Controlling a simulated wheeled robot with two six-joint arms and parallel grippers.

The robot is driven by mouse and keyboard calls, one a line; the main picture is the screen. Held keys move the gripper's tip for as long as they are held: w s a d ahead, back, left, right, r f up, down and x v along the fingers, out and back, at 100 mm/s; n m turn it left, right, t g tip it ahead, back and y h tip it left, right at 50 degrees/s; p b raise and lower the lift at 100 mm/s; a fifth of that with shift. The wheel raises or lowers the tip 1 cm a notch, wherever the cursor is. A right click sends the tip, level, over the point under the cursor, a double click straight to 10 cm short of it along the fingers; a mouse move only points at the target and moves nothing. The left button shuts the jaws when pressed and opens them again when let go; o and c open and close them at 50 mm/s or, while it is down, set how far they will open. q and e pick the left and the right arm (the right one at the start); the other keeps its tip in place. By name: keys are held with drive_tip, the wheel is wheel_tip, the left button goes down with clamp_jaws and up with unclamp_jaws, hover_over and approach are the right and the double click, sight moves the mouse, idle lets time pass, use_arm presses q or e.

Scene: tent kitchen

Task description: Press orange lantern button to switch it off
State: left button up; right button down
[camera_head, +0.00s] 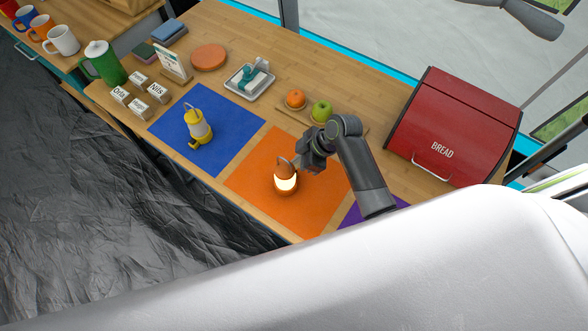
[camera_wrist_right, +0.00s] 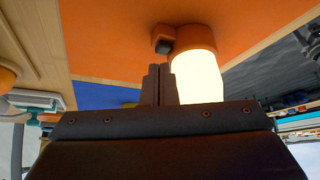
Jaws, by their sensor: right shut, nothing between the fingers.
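The orange lantern (camera_head: 286,183) stands upright on the orange mat (camera_head: 252,183), and its globe glows warm white. In the right wrist view its lit globe (camera_wrist_right: 198,78) and orange base (camera_wrist_right: 190,38) are close up. A small dark block, which looks like the button (camera_wrist_right: 165,47), sits on an orange projection at the base. My right gripper (camera_head: 299,163) is shut and empty beside the lantern. In the right wrist view its fingertips (camera_wrist_right: 159,67) are just short of the dark block; I cannot tell whether they touch. My left gripper is not in view.
A yellow lantern (camera_head: 198,128) stands on a blue mat (camera_head: 228,125). A board with an orange fruit (camera_head: 295,98) and a green apple (camera_head: 321,110) lies behind my right arm. A red bread box (camera_head: 455,125) stands at right. A purple mat (camera_head: 352,217) is partly hidden.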

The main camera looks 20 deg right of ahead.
sight(297, 172)
drive_tip(key=shift+f+b, duration=0.55)
drive_tip(key=shift+f, duration=0.3)
idle(0.5)
drive_tip(key=shift+r, duration=0.1)
wheel_tip(297, 172, up, 7)
drive_tip(key=p, duration=0.7)
idle(0.7)
